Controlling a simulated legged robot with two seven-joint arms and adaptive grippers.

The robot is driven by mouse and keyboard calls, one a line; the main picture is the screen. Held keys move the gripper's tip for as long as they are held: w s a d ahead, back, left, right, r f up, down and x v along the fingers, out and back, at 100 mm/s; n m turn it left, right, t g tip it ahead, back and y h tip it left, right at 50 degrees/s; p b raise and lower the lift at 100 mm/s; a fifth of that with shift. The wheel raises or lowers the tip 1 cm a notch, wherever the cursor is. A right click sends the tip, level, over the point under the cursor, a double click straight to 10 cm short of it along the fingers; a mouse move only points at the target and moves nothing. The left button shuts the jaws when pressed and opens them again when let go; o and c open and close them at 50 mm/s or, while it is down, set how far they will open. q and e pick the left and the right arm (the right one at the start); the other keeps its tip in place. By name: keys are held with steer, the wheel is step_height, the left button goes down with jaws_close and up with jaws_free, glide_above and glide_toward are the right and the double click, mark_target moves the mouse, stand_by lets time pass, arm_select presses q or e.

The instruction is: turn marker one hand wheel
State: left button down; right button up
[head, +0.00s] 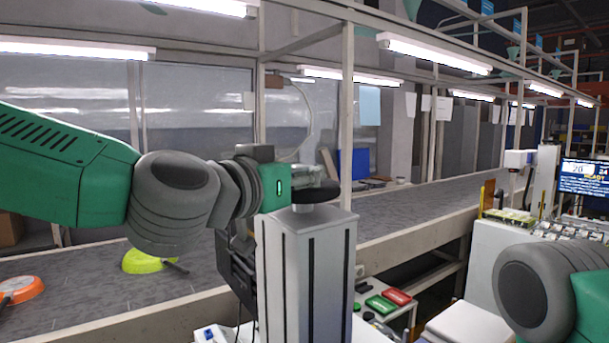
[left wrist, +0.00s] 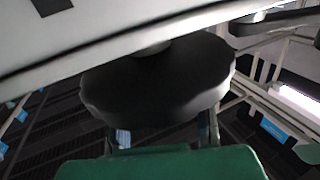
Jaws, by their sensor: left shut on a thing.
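The hand wheel (head: 318,192) is a black knob on top of a grey upright post (head: 305,265) in the middle of the head view. It fills the centre of the left wrist view as a dark, lobed disc (left wrist: 158,85). My left gripper (head: 312,178) reaches in from the left at the wheel's height and is shut on it. In the left wrist view its fingers (left wrist: 160,130) show at both sides of the wheel, their tips partly hidden by it. My right gripper is out of view; only part of that arm shows at the lower right.
Green (head: 380,305) and red (head: 398,297) buttons sit right of the post. A screen (head: 585,176) stands at the far right.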

arm_select(q)
steer(key=shift+w+a+r, duration=0.1)
steer(key=shift+r, duration=0.35)
steer(key=c, duration=1.2)
jaws_free()
steer(key=shift+f, duration=0.15)
steer(key=shift+f, duration=0.1)
steer(key=v, duration=1.2)
